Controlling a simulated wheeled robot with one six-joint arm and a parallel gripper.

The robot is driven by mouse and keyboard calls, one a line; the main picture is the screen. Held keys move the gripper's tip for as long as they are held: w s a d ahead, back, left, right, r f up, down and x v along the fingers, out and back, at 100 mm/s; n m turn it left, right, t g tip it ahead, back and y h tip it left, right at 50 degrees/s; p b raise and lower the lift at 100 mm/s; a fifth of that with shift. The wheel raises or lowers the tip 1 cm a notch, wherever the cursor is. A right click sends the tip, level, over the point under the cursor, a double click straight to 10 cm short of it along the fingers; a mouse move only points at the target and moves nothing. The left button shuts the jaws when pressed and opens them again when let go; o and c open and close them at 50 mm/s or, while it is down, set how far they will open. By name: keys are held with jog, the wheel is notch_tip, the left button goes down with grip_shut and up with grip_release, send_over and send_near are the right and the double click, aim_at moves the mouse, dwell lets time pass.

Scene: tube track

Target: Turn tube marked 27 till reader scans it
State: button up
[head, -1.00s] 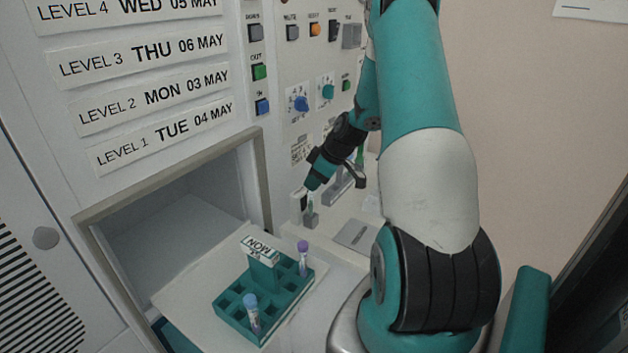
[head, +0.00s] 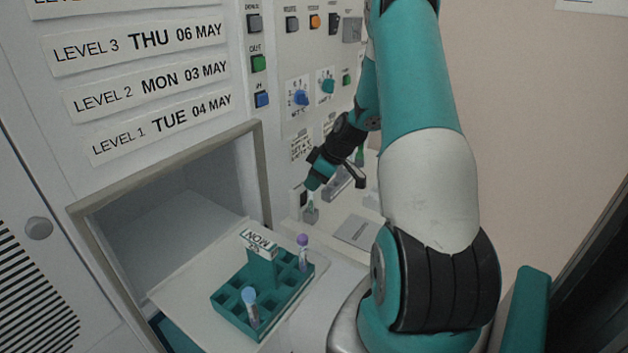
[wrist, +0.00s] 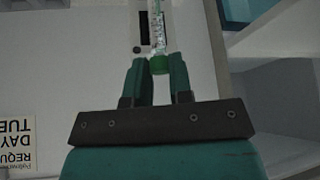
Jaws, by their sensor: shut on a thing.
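In the wrist view my gripper (wrist: 158,72) is shut on a tube (wrist: 157,30) by its green cap. The tube's clear body points away from me, with some pale marking on it; I cannot read a number. Beside it is a white panel with a dark slot (wrist: 143,30), which looks like the reader. In the head view my gripper (head: 314,184) is at the reader (head: 303,197), low on the machine's front, and the tube is mostly hidden there.
A teal rack (head: 238,313) marked MON stands on the pulled-out tray at the open bay. It holds a purple-capped tube (head: 303,252) and a blue-capped tube (head: 250,306). Buttons and knobs (head: 300,97) line the panel above my gripper. A grey plate (head: 356,230) lies right of the reader.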

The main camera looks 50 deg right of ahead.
jog(key=shift+f, duration=0.15)
jog(key=o, duration=0.8)
jog(key=shift+o, duration=0.2)
jog(key=b+v, duration=0.3)
jog(key=v, duration=1.4)
jog(key=shift+r+b, duration=0.2)
jog(key=shift+b, duration=0.1)
